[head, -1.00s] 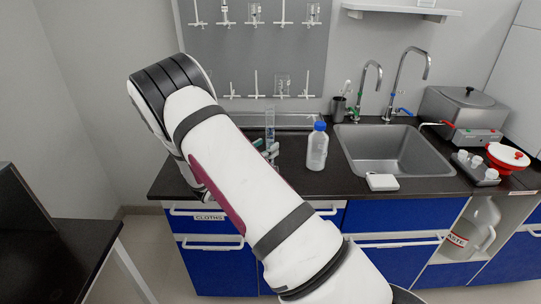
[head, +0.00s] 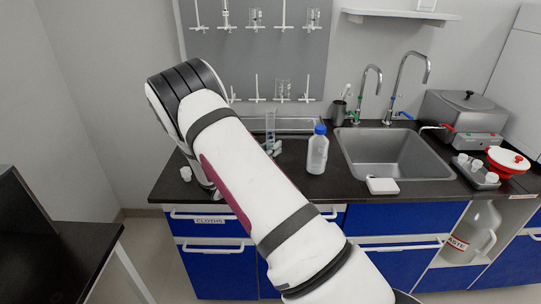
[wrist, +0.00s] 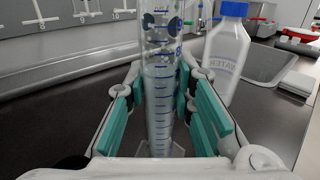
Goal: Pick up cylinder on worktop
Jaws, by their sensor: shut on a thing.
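The clear graduated cylinder (wrist: 160,85) stands upright between the teal finger pads of my gripper (wrist: 163,105) in the wrist view. My gripper is shut on it. In the head view the upper part of the cylinder (head: 270,124) shows above the black worktop (head: 350,193), near its back. My arm hides the cylinder's lower part and most of my gripper there. I cannot tell whether its base touches the worktop.
A water bottle with a blue cap (head: 317,152) stands close to the right of the cylinder. A sink (head: 395,155) with taps lies further right, with a small white box (head: 382,184) at its front edge. A pegboard (head: 262,60) rises behind.

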